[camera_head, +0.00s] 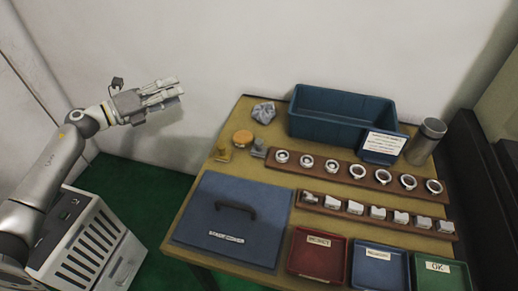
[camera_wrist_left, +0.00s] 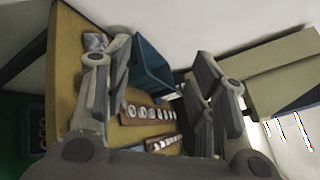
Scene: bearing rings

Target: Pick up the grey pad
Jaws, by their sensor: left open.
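A crumpled grey cloth-like piece (camera_head: 264,112) lies at the back left of the table; it also shows in the left wrist view (camera_wrist_left: 95,42). A small grey object (camera_head: 258,148) stands in front of it, beside a small yellow one (camera_head: 223,150). I cannot tell for sure which grey item is the pad. My left gripper (camera_head: 178,87) is open and empty, in the air left of the table, apart from everything. Its spread fingers show in the left wrist view (camera_wrist_left: 160,62). My right gripper is not in view.
The table (camera_head: 184,252) holds a round orange piece (camera_head: 242,138), a blue bin (camera_head: 340,128), a blue case (camera_head: 232,200), two wooden racks of metal rings and parts (camera_head: 335,167), a metal cup (camera_head: 427,140), and red, blue and green trays (camera_head: 318,258) at the front.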

